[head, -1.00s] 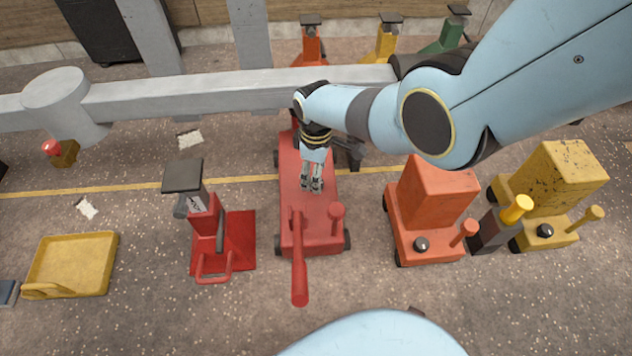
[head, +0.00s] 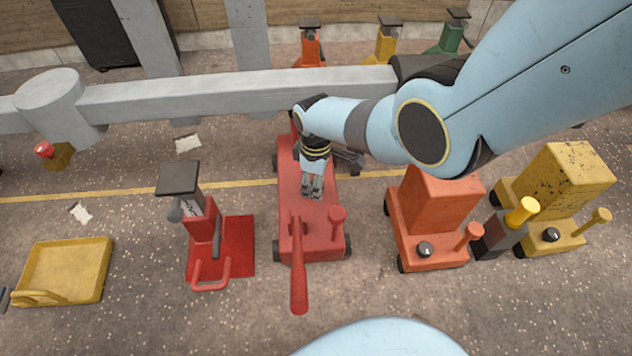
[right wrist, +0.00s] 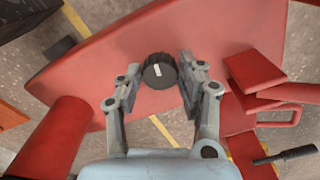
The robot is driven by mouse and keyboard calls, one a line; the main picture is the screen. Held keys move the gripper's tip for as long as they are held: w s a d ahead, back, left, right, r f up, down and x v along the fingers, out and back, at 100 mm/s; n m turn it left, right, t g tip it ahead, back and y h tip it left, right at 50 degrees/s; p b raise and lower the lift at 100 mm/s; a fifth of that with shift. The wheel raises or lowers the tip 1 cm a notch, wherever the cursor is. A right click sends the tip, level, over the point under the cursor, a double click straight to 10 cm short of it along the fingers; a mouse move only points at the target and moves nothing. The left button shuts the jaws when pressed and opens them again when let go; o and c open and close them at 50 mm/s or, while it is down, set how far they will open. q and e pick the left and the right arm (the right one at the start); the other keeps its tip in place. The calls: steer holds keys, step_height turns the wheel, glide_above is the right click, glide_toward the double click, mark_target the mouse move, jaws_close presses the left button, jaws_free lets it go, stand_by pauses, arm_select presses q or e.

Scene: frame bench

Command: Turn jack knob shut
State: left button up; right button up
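The red floor jack (head: 310,225) stands on the floor in the middle of the head view, its long red handle (head: 299,270) pointing toward me. Its black knob (right wrist: 160,71) with a white mark shows in the right wrist view; in the head view my gripper hides it. My right gripper (head: 313,188) points down over the jack's body. In the right wrist view its fingers (right wrist: 159,66) are open, one on each side of the knob, with small gaps. I cannot tell how deep the fingertips reach around the knob. My left gripper is not in view.
A red jack stand (head: 207,235) stands left of the jack, beyond it a yellow tray (head: 65,270). An orange machine (head: 437,215) and a yellow one (head: 560,190) stand right. A grey frame beam (head: 230,95) crosses behind. A red post (right wrist: 55,135) rises near my fingers.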

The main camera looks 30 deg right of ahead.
steer(key=c, duration=0.6)
